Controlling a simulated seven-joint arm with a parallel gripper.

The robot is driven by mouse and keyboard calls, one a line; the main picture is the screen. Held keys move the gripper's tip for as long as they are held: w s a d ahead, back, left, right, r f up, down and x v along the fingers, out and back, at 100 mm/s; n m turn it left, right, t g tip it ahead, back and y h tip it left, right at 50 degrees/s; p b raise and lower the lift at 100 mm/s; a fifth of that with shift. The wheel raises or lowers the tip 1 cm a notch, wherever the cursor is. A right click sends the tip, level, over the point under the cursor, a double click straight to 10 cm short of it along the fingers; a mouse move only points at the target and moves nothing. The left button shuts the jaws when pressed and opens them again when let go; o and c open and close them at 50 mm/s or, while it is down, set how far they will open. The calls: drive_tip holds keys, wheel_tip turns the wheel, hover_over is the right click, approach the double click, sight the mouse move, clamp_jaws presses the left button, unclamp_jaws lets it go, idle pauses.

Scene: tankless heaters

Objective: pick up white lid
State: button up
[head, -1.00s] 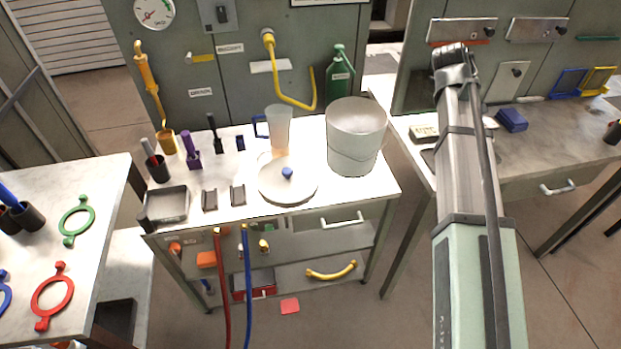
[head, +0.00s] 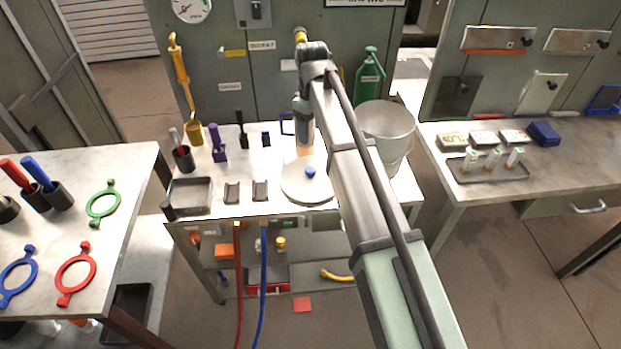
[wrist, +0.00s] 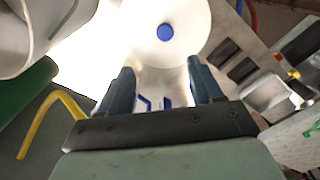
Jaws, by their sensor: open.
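The white lid (head: 296,184) is a flat round disc with a blue knob (head: 311,172) on top. It lies on the middle table, partly covered by my arm in the head view. In the wrist view the lid (wrist: 150,48) is at the top centre, with its knob (wrist: 165,32) beyond the fingertips. My gripper (wrist: 161,78) is open and empty, its two dark blue fingers apart and pointing toward the lid.
A large grey bucket (head: 386,125) stands right of the lid, and shows at the wrist view's upper left (wrist: 40,35). Two black holders (head: 260,191) and a grey tray (head: 190,193) lie left. A yellow pipe (wrist: 45,115) is near.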

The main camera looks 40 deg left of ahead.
hover_over(310, 170)
drive_tip(key=f, duration=0.8)
drive_tip(key=shift+w+a+f, duration=0.25)
drive_tip(key=shift+w+f, duration=0.05)
drive_tip(key=shift+w, duration=0.1)
drive_tip(key=shift+s+d+f, duration=0.15)
drive_tip(key=shift+f, duration=1.2)
drive_tip(key=shift+s+d+f, duration=0.1)
drive_tip(key=shift+s+f, duration=0.05)
drive_tip(key=shift+f, duration=1.15)
drive_tip(key=shift+c, duration=0.3)
clamp_jaws()
